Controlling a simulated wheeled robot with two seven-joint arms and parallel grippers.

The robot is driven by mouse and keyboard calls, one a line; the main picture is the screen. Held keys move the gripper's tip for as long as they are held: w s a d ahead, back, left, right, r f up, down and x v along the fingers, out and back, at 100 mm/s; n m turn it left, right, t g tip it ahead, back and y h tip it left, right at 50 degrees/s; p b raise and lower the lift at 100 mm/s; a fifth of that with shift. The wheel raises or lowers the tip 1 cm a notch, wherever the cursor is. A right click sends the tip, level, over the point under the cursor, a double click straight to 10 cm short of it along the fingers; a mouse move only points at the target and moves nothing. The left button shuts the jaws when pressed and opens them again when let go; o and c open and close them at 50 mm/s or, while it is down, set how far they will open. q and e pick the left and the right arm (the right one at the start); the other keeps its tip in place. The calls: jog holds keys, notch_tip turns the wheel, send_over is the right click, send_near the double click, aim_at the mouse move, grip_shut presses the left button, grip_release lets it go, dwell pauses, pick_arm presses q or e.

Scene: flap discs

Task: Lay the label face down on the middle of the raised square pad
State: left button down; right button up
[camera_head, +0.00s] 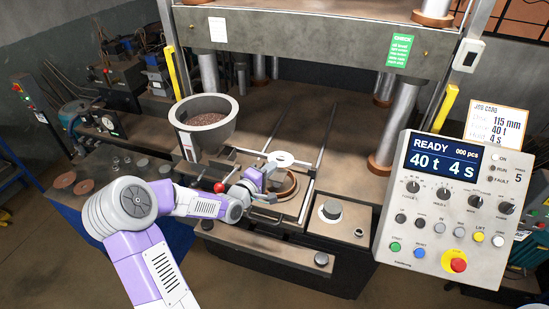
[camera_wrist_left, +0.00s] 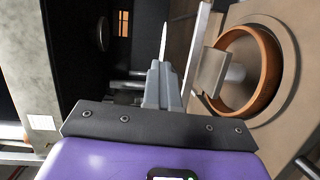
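The label (camera_head: 288,159) is a thin white round piece at the tip of my left gripper (camera_head: 268,167) in the head view. In the left wrist view the label (camera_wrist_left: 163,42) shows edge-on as a thin white strip between the closed fingers (camera_wrist_left: 162,82). The raised square pad (camera_wrist_left: 211,72) is a grey plate on a pale round post, inside a copper-coloured ring (camera_wrist_left: 268,75). The label is held up off the pad, apart from it. In the head view the gripper and label hide most of the pad. My right gripper is out of view.
A grey bowl of brown granules (camera_head: 206,117) stands left of the ring. Metal rails flank the ring on the press bed (camera_head: 325,115). A control panel (camera_head: 447,205) reading READY stands at right. A red knob (camera_head: 219,187) is close to my left forearm.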

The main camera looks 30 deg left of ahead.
pick_arm(q)
jog(key=f+b, duration=0.2)
jog(key=a+f+b, duration=0.1)
jog(key=f+b, duration=0.1)
jog(key=shift+s+f, duration=0.2)
jog(key=shift+f, duration=0.1)
jog(key=shift+s+d+r, duration=0.1)
jog(key=shift+s, duration=0.1)
dwell(0.8)
jog(key=shift+f, duration=0.3)
dwell(0.4)
jog(key=shift+f+b, duration=0.35)
jog(key=shift+f, duration=0.05)
jog(key=shift+f, duration=0.45)
dwell(1.2)
jog(key=shift+f, duration=0.2)
dwell(0.4)
